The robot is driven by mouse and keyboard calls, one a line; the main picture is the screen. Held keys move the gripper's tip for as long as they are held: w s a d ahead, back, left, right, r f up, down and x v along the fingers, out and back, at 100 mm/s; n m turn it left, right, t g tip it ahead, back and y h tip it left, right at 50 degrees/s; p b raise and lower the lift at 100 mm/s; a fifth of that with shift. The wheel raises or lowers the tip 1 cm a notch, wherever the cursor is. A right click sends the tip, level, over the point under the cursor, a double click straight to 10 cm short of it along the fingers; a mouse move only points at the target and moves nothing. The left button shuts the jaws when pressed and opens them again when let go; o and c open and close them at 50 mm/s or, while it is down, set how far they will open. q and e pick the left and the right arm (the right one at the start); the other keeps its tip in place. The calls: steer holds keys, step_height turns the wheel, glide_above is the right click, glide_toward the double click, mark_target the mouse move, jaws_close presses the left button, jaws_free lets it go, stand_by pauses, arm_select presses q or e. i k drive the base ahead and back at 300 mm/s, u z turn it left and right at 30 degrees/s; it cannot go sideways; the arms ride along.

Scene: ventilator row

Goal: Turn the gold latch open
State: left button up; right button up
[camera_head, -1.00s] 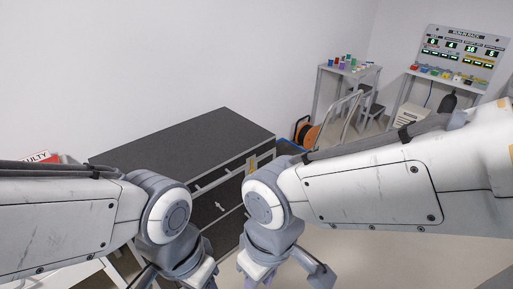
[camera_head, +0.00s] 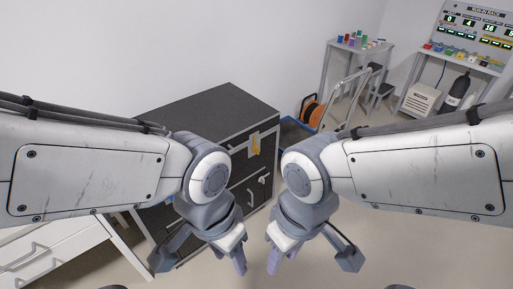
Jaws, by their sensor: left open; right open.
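The gold latch (camera_head: 256,144) is a small yellow-gold piece on the upper front of a black cabinet (camera_head: 207,108), near its right corner. It sits by a pale plate and looks roughly upright; its exact setting is too small to tell. My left gripper (camera_head: 203,258) is open and empty, lower in the picture and left of the latch. My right gripper (camera_head: 310,258) is open and empty, lower and right of the latch. Neither touches the latch. My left arm hides much of the cabinet's left and front.
Silver handles (camera_head: 264,180) show on the cabinet front below the latch. A white drawer unit (camera_head: 50,262) stands at the lower left. An orange reel (camera_head: 312,110) and a metal-framed cart (camera_head: 345,98) stand right of the cabinet. Open floor lies in front.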

mark_target(255, 149)
steer(key=k, duration=0.5)
steer(key=z, duration=0.7)
steer(key=i, duration=0.8)
steer(key=u, duration=0.85)
